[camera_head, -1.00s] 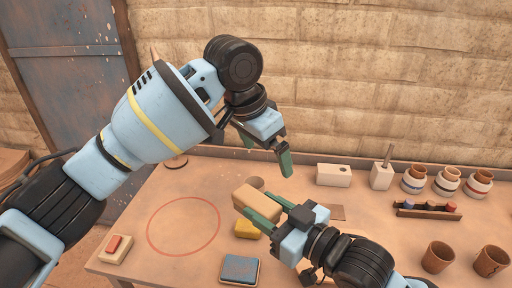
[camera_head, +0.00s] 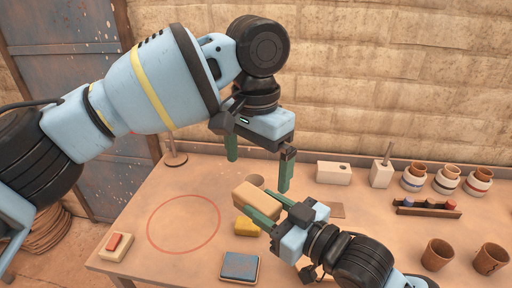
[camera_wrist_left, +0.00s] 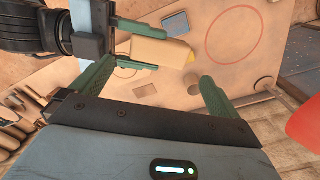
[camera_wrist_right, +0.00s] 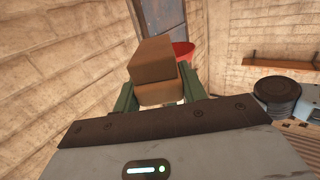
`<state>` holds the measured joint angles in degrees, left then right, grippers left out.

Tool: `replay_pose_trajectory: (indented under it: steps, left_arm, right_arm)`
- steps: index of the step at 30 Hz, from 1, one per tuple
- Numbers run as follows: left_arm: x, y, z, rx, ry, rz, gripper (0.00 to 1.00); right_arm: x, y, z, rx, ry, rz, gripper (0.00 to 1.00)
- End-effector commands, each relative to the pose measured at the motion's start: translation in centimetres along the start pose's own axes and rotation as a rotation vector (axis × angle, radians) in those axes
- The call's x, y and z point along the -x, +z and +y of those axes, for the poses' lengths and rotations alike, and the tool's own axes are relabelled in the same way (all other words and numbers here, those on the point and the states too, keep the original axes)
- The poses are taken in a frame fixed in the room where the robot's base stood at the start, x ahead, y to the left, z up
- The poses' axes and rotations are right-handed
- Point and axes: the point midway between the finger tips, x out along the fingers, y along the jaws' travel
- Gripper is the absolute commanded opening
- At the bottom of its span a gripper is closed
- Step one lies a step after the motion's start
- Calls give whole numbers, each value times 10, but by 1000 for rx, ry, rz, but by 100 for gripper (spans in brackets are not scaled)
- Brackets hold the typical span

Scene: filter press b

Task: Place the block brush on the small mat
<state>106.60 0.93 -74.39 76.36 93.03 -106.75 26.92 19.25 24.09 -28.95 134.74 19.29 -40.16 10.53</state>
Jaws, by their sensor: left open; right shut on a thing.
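My right gripper (camera_head: 262,210) is shut on a tan wooden block, which I take for the block brush (camera_head: 248,198), and holds it above the table. The block also shows in the right wrist view (camera_wrist_right: 152,70) between the fingers; I cannot make out bristles. My left gripper (camera_head: 259,165) is open and empty, fingers pointing down, above and behind the block. In the left wrist view, its fingers stand wide apart.
A yellow block (camera_head: 246,227) sits below the brush. A blue pad (camera_head: 240,266) lies at the front, a red-topped block (camera_head: 117,245) at the front left. The red circle (camera_head: 183,223) is empty.

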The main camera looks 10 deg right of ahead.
Motion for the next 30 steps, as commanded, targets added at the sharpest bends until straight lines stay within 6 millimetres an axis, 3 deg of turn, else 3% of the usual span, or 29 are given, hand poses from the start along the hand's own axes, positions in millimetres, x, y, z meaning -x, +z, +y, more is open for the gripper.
replay_pose_trajectory:
  steps: [9, 15, 30]
  left_arm:
    - [-55, 0, 0, 1, -1, -3, 100]
    - [-78, 0, 0, 0, -1, -1, 100]
    - [-90, 0, 0, 1, 0, 0, 97]
  right_arm:
    - [0, 0, 0, 0, 0, 1, 13]
    - [0, -1, 0, 0, 0, 1, 13]
    - [0, -1, 0, 0, 0, 1, 13]
